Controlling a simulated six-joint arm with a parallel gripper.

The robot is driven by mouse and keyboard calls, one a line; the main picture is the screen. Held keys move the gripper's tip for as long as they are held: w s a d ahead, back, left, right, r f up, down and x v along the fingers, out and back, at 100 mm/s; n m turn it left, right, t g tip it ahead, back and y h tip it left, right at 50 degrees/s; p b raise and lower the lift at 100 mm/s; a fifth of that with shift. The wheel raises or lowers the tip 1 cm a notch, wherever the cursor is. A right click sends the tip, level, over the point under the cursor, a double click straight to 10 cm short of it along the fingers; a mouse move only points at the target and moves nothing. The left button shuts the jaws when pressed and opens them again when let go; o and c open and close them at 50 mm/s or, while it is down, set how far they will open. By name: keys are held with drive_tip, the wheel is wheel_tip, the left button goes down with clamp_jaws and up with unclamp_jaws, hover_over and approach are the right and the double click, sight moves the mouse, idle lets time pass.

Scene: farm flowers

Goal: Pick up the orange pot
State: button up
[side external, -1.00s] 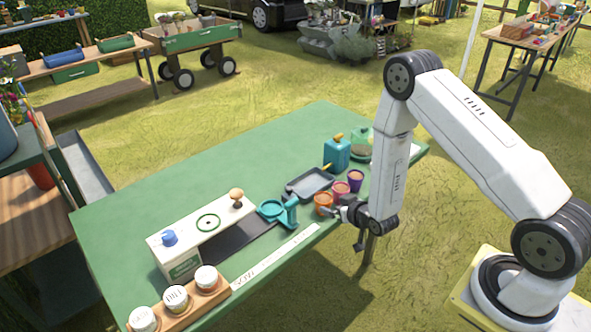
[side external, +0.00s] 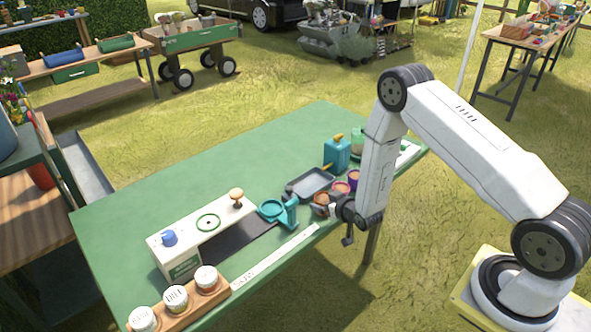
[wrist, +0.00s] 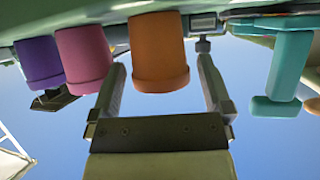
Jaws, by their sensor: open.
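The orange pot (wrist: 158,52) appears upside down in the wrist view, hanging from the table side at the top. It lies between the two fingers of my gripper (wrist: 161,68), with visible gaps on both sides. My gripper is open. In the side view the orange pot (side external: 321,198) stands near the table's front edge, partly hidden by my gripper (side external: 332,206), which is low beside it.
A pink pot (wrist: 83,55) and a purple pot (wrist: 40,62) stand close on one side of the orange pot. A teal tool (side external: 289,212) is on the other side. A grey tray (side external: 311,183) and teal can (side external: 337,153) are behind. The table's back left is clear.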

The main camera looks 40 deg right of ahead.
idle(0.4)
drive_tip(key=c, duration=1.2)
drive_tip(key=shift+o, duration=0.2)
drive_tip(key=shift+r, duration=0.2)
wheel_tip(320, 180, up, 10)
drive_tip(key=shift+f, duration=0.15)
idle(0.3)
